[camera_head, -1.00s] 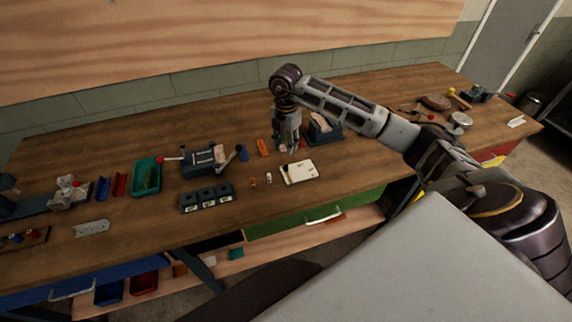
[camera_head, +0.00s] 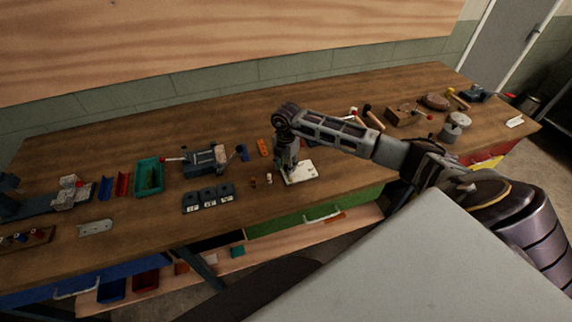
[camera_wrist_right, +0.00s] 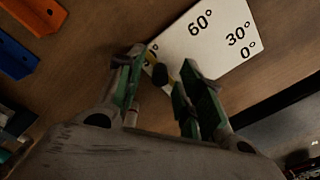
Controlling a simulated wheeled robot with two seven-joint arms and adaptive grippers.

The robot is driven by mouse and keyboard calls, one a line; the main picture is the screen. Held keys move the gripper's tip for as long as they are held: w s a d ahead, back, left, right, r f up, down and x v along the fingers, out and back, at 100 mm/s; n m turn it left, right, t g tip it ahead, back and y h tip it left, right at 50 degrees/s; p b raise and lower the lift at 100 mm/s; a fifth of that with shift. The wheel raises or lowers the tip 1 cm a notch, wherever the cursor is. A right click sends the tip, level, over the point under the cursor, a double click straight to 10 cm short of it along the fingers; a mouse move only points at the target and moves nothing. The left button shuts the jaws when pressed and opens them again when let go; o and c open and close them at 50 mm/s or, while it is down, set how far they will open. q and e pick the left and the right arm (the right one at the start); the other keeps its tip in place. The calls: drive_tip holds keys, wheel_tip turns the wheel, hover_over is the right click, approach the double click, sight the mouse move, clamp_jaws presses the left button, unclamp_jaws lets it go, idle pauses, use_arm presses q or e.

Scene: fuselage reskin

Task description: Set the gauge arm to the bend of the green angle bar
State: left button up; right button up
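The gauge is a white plate (camera_head: 304,173) lying flat near the bench's front edge; its marks 60°, 30° and 0° (camera_wrist_right: 222,35) show in the right wrist view. The pointer arm is mostly hidden; a black knob (camera_wrist_right: 160,75) with a yellow part by it shows between my fingers. My right gripper (camera_wrist_right: 162,92) points down over the plate, open, its green-padded fingers either side of the knob with gaps; it also shows in the head view (camera_head: 288,178). A teal tray (camera_head: 138,181) holds something dark green; I cannot tell whether it is the green angle bar. My left gripper is out of view.
A grey vise (camera_head: 203,160) with red-tipped handle stands left of the gauge, with several dark labelled blocks (camera_head: 208,198) in front. Two small pegs stand just left of the plate. An orange strip (camera_head: 263,147) and a blue piece (camera_head: 242,152) lie behind.

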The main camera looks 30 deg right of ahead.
drive_tip(key=shift+f, duration=0.1)
clamp_jaws()
drive_tip(key=shift+d, duration=0.1)
idle(0.5)
